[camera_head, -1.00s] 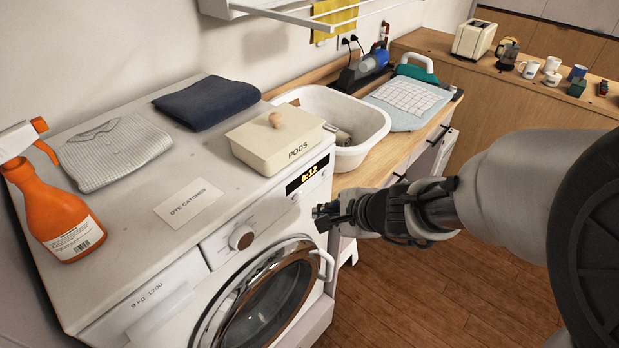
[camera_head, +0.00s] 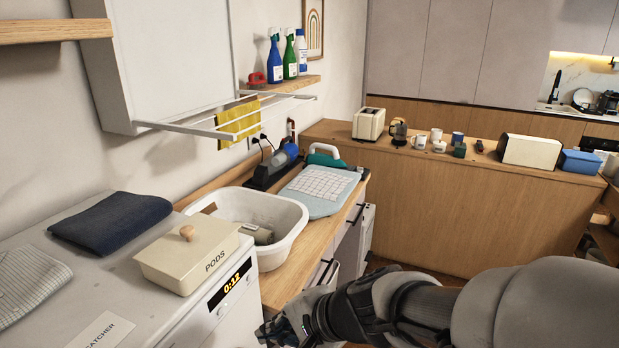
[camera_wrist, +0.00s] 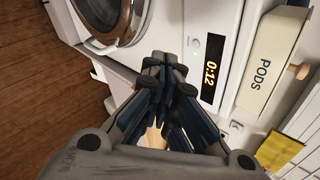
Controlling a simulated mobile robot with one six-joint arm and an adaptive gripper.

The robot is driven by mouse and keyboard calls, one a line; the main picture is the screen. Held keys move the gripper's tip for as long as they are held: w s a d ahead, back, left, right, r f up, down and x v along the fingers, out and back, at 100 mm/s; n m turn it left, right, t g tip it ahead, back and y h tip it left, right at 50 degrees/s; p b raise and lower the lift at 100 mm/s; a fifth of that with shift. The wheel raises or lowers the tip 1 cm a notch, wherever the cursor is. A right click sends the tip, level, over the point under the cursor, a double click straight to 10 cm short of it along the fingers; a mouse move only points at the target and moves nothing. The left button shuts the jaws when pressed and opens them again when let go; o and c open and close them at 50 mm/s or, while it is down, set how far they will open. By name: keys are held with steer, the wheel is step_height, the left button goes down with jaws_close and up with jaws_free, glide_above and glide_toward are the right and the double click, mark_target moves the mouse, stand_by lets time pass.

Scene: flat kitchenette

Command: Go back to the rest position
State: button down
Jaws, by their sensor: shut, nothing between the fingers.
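My gripper (camera_head: 270,331) is at the bottom of the head view, in front of the washing machine's right front corner. Its fingers are together and empty, as the wrist view (camera_wrist: 163,62) also shows. My arm reaches in from the lower right. The washing machine (camera_head: 203,313) shows a lit display reading 0:12. In the wrist view the machine front (camera_wrist: 183,20), its round door and the display are close beyond the fingertips. No contact with the machine is visible.
A pods box (camera_head: 165,262) and dark folded cloth (camera_head: 100,215) lie on the machine. Beside it are a white basin (camera_head: 290,225) and an ironing pad (camera_head: 322,203). A drying rack (camera_head: 200,132) juts from the wall. A wooden counter (camera_head: 450,205) stands behind; floor shows at left in the wrist view.

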steer(key=s+d+r+n+h, duration=0.2)
steer(key=s+d+n+h, duration=0.2)
steer(key=s+d, duration=0.4)
steer(key=s+d+r+n+h, duration=0.2)
steer(key=s+d, duration=0.5)
steer(key=d, duration=0.6)
steer(key=shift+s+d+n+h, duration=0.25)
steer(key=shift+s+n+h, duration=0.1)
steer(key=shift+n+h, duration=0.7)
steer(key=shift+a, duration=0.1)
